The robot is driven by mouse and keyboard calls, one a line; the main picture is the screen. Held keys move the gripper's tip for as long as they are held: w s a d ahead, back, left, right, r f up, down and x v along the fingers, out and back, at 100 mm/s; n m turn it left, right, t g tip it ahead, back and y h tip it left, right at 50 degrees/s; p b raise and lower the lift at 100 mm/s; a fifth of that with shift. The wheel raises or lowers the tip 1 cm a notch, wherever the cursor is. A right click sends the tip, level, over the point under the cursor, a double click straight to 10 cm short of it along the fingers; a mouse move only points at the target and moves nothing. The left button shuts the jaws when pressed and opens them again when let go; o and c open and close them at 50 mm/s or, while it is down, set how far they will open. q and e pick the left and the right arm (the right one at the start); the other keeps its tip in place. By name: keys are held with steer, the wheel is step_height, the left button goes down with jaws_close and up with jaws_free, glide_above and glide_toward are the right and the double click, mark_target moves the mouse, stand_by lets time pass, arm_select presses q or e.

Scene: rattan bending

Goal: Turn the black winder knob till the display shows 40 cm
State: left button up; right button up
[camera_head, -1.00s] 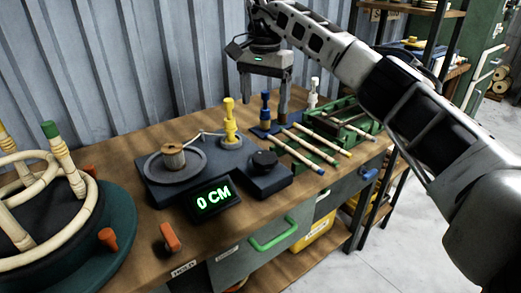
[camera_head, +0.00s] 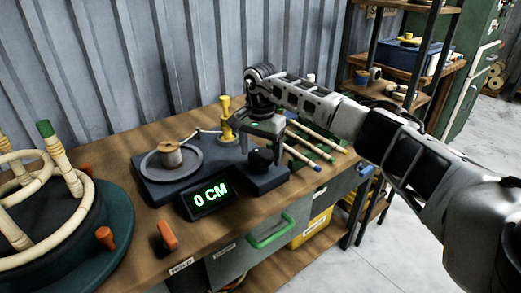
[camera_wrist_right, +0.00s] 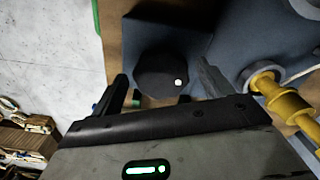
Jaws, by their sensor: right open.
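The black winder knob (camera_head: 261,158) sits on the right part of the dark winder base (camera_head: 148,187). The display (camera_head: 209,196) at the base's front reads "0 CM" in green. My right gripper (camera_head: 266,147) is open, just above and around the knob in the head view. In the right wrist view, the knob (camera_wrist_right: 161,75) with its small white dot lies between the two spread fingers. I cannot tell whether the fingers touch it. My left gripper is not in view.
A spool (camera_head: 171,155) on a round plate and a yellow post (camera_head: 226,120) stand on the winder's left and back. Rattan sticks (camera_head: 317,139) lie to the right. An orange clamp (camera_head: 167,235) is on the front of the bench, and a round rattan frame (camera_head: 50,235) is at left.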

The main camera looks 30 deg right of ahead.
steer(key=c, duration=1)
steer(key=shift+m, duration=0.3)
